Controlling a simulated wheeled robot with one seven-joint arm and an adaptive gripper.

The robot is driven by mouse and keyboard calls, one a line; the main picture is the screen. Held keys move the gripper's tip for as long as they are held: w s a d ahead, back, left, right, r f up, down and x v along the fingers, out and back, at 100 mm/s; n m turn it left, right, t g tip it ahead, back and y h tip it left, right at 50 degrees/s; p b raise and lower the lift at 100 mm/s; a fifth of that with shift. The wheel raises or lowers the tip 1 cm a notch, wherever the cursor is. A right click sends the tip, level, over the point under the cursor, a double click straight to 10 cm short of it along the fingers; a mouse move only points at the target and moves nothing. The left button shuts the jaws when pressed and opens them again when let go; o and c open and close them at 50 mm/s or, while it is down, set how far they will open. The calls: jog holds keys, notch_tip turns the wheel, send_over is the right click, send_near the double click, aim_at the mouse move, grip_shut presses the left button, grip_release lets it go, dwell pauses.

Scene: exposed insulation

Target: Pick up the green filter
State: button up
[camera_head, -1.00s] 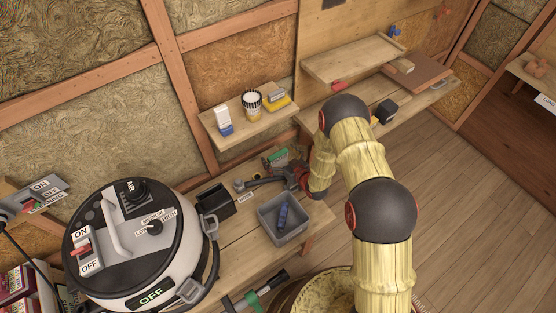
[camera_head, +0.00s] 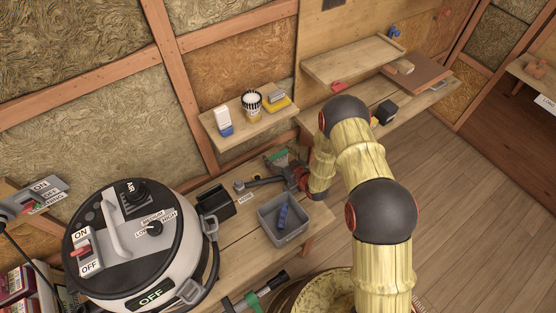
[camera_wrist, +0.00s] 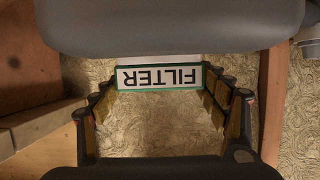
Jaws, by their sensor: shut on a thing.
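The green filter (camera_head: 277,155) stands against the wall at the back of the workbench in the head view. In the wrist view the filter (camera_wrist: 160,77) shows a white label reading FILTER, upside down, with a green border. It spans the gap between the two fingers. My gripper (camera_wrist: 160,100) is shut on it, with one finger at each end of the filter. In the head view my gripper (camera_head: 284,163) is at the filter, partly hidden by my own arm. The filter's back side is hidden.
A grey bin (camera_head: 262,213) with a blue object stands on the bench in front of my gripper. A black box (camera_head: 215,203) and a large vacuum (camera_head: 140,240) are to the left. A shelf (camera_head: 235,133) with small items hangs above.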

jog(key=shift+r, duration=0.1)
notch_tip(320, 180, up, 10)
jog(key=p, duration=0.3)
jog(key=shift+r, duration=0.5)
dwell(0.8)
